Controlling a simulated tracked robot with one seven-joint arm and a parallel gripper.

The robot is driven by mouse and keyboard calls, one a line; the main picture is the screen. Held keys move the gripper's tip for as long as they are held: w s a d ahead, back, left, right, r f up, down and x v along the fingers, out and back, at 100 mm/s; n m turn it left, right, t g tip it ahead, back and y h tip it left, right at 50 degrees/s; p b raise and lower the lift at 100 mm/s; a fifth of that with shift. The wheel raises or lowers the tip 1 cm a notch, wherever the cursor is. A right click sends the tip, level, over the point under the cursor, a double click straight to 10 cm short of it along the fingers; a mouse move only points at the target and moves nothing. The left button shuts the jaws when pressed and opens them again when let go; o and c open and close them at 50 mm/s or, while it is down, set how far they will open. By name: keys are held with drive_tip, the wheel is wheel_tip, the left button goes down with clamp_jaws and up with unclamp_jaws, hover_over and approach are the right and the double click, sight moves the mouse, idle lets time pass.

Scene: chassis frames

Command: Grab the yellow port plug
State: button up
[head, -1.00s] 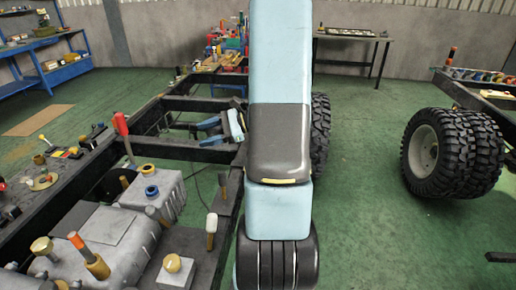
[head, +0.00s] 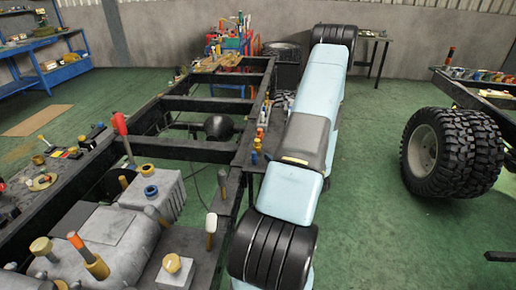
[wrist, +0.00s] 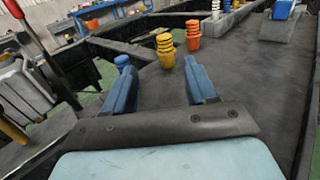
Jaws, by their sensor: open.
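A yellow ribbed plug (wrist: 165,48), which looks like the yellow port plug, stands upright on a dark plate (wrist: 240,75) in the wrist view. My gripper (wrist: 158,70) is open and empty, with its two blue fingers apart. My gripper is hidden there.
A blue cap (wrist: 122,60) stands close by the left fingertip. A blue-topped part (wrist: 283,10) is at the upper right of the wrist view. A red-handled lever (head: 120,125) rises at the left. Large tyres (head: 440,155) stand to the right, with green floor between.

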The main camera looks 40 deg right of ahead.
sight(259, 142)
drive_tip(key=w, duration=0.8)
drive_tip(key=shift+d, duration=0.3)
drive_tip(key=shift+w+d+f, duration=0.1)
drive_tip(key=shift+w+d, duration=0.1)
drive_tip(key=shift+w, duration=0.7)
drive_tip(key=shift+w+d, duration=0.15)
drive_tip(key=shift+w, duration=0.7)
drive_tip(key=shift+w+d+f, duration=0.1)
drive_tip(key=shift+w+d, duration=0.1)
drive_tip(key=shift+w, duration=0.7)
drive_tip(key=shift+c, duration=0.2)
drive_tip(key=shift+r, duration=0.1)
drive_tip(key=c, duration=1)
